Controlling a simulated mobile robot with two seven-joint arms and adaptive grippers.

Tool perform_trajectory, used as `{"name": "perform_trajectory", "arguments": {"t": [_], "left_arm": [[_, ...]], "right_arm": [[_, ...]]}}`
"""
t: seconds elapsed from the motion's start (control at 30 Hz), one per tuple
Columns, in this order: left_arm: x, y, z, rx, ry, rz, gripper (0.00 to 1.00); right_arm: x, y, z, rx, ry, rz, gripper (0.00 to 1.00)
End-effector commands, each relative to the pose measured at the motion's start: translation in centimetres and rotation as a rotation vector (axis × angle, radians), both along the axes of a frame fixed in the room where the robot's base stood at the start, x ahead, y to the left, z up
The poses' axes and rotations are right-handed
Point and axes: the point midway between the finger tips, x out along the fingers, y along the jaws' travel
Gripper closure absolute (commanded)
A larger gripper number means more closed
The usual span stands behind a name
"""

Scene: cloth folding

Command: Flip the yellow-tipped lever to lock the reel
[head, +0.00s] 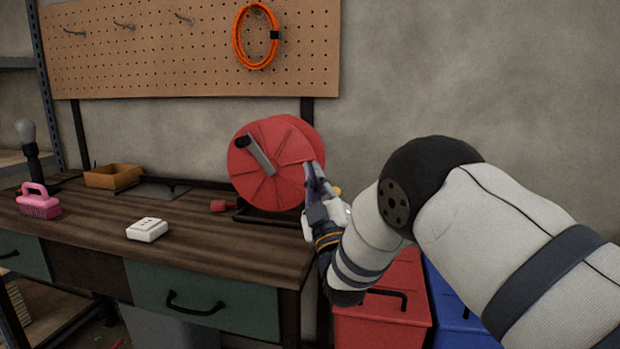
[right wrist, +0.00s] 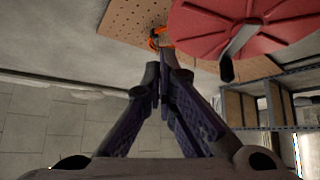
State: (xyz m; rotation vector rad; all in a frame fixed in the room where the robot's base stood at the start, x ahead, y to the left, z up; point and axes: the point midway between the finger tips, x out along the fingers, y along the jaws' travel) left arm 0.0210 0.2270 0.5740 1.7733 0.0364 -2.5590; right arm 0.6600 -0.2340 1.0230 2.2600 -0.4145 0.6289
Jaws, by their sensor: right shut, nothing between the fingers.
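The red reel (head: 262,168) stands upright at the right end of the workbench, with a grey crank handle (head: 256,154) on its face. The reel also shows at the top right of the right wrist view (right wrist: 205,20). A small yellow tip (head: 337,191), probably the lever's, shows just right of my right gripper; the rest of the lever is hidden behind the gripper. My right gripper (head: 309,168) is shut and empty at the reel's right edge in the head view; I cannot tell whether it touches. Its fingers meet in the wrist view (right wrist: 160,68). My left gripper is out of view.
An orange cable coil (head: 236,38) hangs on the pegboard (head: 180,50). Red (head: 385,325) and blue (head: 460,325) bins stand below my right arm.

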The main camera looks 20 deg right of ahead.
Motion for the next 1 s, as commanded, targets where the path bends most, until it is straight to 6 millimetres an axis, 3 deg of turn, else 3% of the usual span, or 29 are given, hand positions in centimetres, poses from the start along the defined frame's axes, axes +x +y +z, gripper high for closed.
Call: {"name": "perform_trajectory", "arguments": {"t": [0.03,0.1,0.4,0.93,1.0], "left_arm": [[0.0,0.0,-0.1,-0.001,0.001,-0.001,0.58],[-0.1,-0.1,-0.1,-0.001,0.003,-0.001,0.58],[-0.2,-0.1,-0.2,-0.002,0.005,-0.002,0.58],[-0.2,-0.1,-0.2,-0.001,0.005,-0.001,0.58],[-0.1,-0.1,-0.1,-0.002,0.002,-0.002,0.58]], "right_arm": [[-1.0,0.2,-1.5,-0.001,0.016,0.001,1.0],[-2.3,0.5,-2.7,0.0,0.018,0.002,1.0],[-6.2,1.2,-5.6,-0.001,0.014,0.0,1.0],[-6.7,1.3,-5.8,0.0,0.013,0.0,1.0],[-6.7,1.2,-6.8,0.011,0.052,0.006,1.0]]}}
